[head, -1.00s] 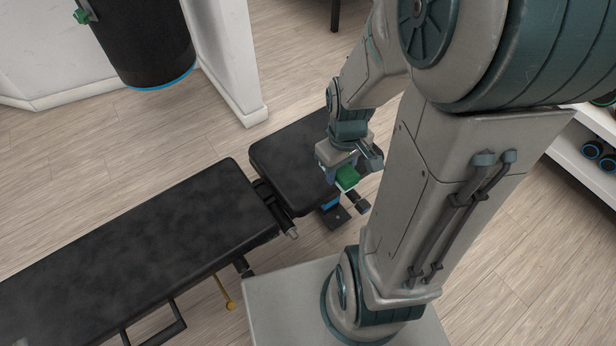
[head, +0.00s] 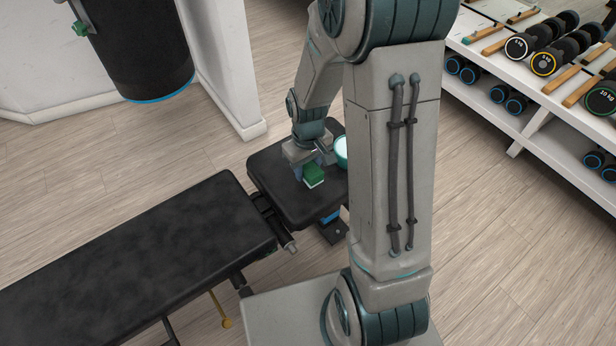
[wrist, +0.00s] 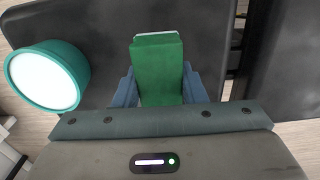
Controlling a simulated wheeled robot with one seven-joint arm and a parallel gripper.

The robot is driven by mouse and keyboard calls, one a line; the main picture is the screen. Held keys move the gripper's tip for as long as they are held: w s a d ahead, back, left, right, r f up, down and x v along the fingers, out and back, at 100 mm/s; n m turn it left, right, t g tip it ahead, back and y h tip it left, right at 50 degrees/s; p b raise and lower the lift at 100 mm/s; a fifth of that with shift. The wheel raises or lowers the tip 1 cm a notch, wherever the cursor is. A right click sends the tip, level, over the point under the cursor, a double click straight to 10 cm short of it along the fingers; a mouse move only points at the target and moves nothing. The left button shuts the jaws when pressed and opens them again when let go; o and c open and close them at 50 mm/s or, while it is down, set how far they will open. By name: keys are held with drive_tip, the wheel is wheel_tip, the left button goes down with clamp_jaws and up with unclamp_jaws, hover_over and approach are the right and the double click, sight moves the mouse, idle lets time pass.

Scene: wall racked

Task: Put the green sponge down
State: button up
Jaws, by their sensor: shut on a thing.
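The green sponge (head: 314,174) has a pale layer on its underside. My gripper (head: 308,174) is shut on it, over the short black seat pad (head: 272,190) of the bench. In the wrist view the sponge (wrist: 158,68) sits between the two blue-grey fingers of my gripper (wrist: 160,86), with the black pad (wrist: 108,22) beneath. I cannot tell whether the sponge touches the pad.
The long black bench pad (head: 140,265) lies to the left of the seat pad, with a gap and metal frame between. A black punching bag (head: 140,45) hangs at upper left. A white rack (head: 540,130) with dumbbells stands at right.

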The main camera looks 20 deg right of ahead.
drive_tip(key=shift+f+b, duration=0.75)
drive_tip(key=shift+f, duration=1)
drive_tip(key=shift+f, duration=0.2)
drive_tip(key=o, duration=1)
